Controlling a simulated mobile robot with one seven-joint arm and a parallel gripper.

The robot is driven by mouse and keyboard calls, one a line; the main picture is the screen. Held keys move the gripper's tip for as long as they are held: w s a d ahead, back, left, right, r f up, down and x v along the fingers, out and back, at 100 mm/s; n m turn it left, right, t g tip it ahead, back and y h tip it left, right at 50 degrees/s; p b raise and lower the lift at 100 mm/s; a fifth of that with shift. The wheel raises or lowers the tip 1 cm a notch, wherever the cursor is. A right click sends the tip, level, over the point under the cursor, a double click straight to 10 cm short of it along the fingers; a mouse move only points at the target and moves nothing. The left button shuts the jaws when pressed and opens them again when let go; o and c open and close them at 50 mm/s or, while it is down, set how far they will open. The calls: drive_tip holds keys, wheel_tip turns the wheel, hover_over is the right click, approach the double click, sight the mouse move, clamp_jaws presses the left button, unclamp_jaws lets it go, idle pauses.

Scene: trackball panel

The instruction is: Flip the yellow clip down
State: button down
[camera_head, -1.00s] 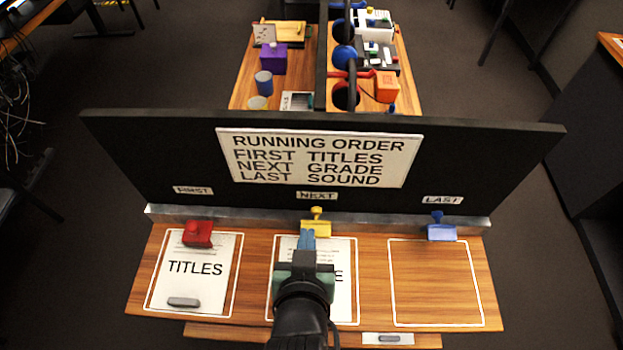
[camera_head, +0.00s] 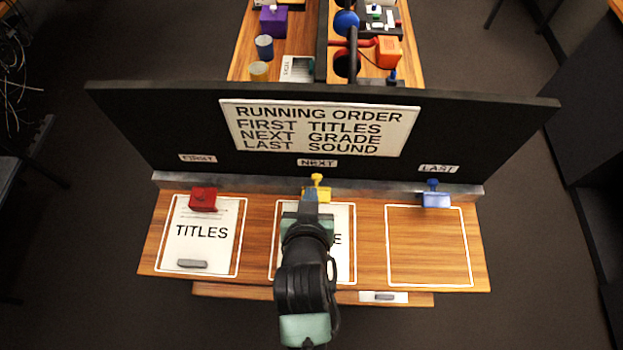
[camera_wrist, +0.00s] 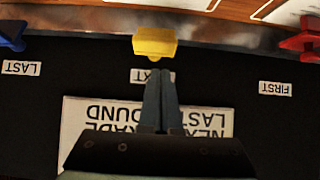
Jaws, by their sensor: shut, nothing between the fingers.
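The yellow clip (camera_head: 318,189) sits on the metal rail at the middle slot, under the NEXT label, with its knob sticking up. It also shows in the wrist view (camera_wrist: 154,42), at the top middle. My gripper (camera_head: 311,193) is shut and empty, its blue-grey fingers in front of the clip's lower part in the head view. In the wrist view the gripper's fingertips (camera_wrist: 160,72) lie just below the clip; whether they touch it I cannot tell. A white card (camera_head: 343,224) lies in the middle outline, partly hidden by my arm.
A red clip (camera_head: 203,199) lies over the top of the TITLES card (camera_head: 203,240) at left. A blue clip (camera_head: 436,196) stands above the empty right outline (camera_head: 428,245). The black upright board (camera_head: 480,130) rises behind the rail.

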drive_tip(key=shift+p+x, duration=0.4)
drive_tip(key=shift+x, duration=2.15)
drive_tip(key=shift+f, duration=0.1)
drive_tip(key=shift+s+f+b, duration=0.15)
drive_tip(key=shift+b, duration=0.4)
drive_tip(key=shift+t, duration=0.3)
